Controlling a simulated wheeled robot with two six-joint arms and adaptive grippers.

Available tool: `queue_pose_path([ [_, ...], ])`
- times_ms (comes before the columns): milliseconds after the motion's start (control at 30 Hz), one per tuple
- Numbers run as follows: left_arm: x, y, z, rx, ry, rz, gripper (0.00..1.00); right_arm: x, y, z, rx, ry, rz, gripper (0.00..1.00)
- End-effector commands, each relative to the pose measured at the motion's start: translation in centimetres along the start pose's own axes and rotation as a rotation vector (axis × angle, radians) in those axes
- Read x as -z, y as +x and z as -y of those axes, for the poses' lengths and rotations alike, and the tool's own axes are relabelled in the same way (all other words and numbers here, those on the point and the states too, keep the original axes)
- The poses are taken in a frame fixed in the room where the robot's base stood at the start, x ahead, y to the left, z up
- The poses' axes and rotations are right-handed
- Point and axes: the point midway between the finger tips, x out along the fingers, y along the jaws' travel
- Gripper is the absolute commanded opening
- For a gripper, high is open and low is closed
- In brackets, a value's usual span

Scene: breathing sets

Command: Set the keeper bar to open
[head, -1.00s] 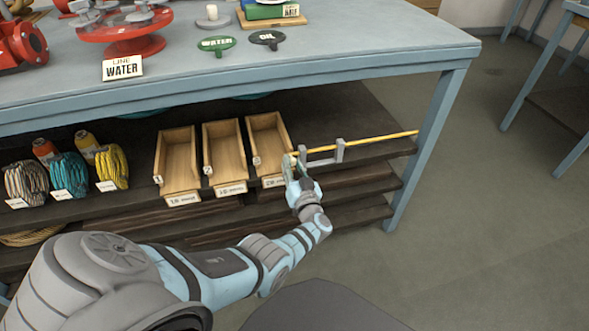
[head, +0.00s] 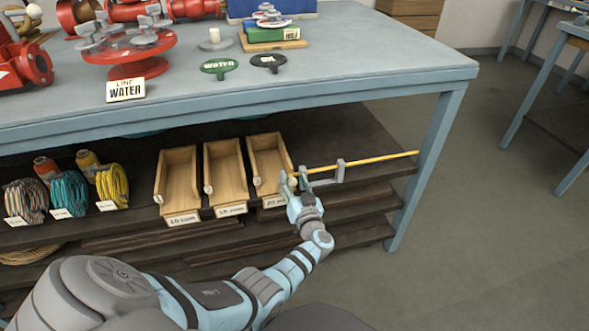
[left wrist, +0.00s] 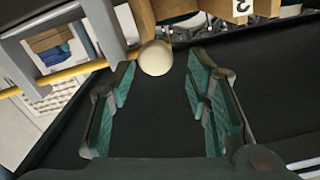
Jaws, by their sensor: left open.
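The keeper bar is a thin yellow rod (head: 385,158) lying along the front of the shelf under the bench. It runs through grey upright brackets (head: 340,171). In the left wrist view the rod (left wrist: 62,76) passes a grey bracket (left wrist: 103,30) and ends in a round cream knob (left wrist: 155,58). My left gripper (head: 292,182) is at the rod's left end, by the brackets. In the left wrist view its open, teal-padded fingers (left wrist: 158,100) have the knob just beyond their tips, nearer the left finger. Nothing is between them. My right gripper is not in view.
Open wooden bins (head: 226,175) stand on the shelf just left of my gripper. Rope coils (head: 70,192) and spools lie farther left. The bench top (head: 340,50) overhangs the shelf, and a bench leg (head: 428,170) stands at the right end. The floor (head: 490,220) to the right is clear.

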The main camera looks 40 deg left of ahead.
Motion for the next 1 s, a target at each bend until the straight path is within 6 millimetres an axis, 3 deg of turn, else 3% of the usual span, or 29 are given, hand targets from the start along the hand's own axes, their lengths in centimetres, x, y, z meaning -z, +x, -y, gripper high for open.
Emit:
queue_pose_path([
  [300,6.5,-0.1,1.7,-0.003,-0.005,-0.002,0.44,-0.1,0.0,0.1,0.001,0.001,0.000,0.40],
  [400,7.5,-0.1,2.0,-0.003,-0.001,-0.001,0.44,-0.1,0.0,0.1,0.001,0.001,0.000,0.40],
  [1000,7.8,-0.1,2.0,-0.006,-0.044,-0.002,0.44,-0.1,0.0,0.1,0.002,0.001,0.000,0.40],
])
